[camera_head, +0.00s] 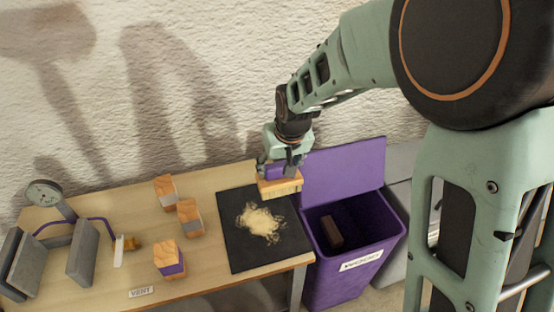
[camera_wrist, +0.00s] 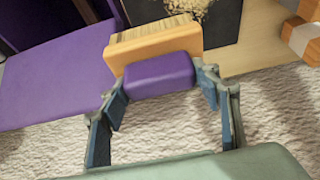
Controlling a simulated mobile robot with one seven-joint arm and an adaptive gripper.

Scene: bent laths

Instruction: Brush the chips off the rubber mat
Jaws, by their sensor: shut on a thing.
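A black rubber mat (camera_head: 243,254) lies on the right end of the wooden table. A loose heap of pale chips (camera_head: 260,222) lies near its middle. My gripper (camera_head: 281,165) is above the mat's back right corner, shut on the purple grip of a wooden brush (camera_head: 281,187). In the wrist view the brush (camera_wrist: 155,44) shows its bristles pointing away from my fingers, towards the mat (camera_wrist: 222,22). Part of the chips (camera_wrist: 186,7) shows at the top edge there. Whether the bristles touch the mat is not clear.
An open purple bin (camera_head: 350,262) with a brown block (camera_head: 332,231) inside stands right of the table, its lid (camera_head: 343,175) raised. Several wooden blocks with coloured bands (camera_head: 168,259) stand left of the mat. A clamp-like device with a gauge (camera_head: 45,193) stands at the left.

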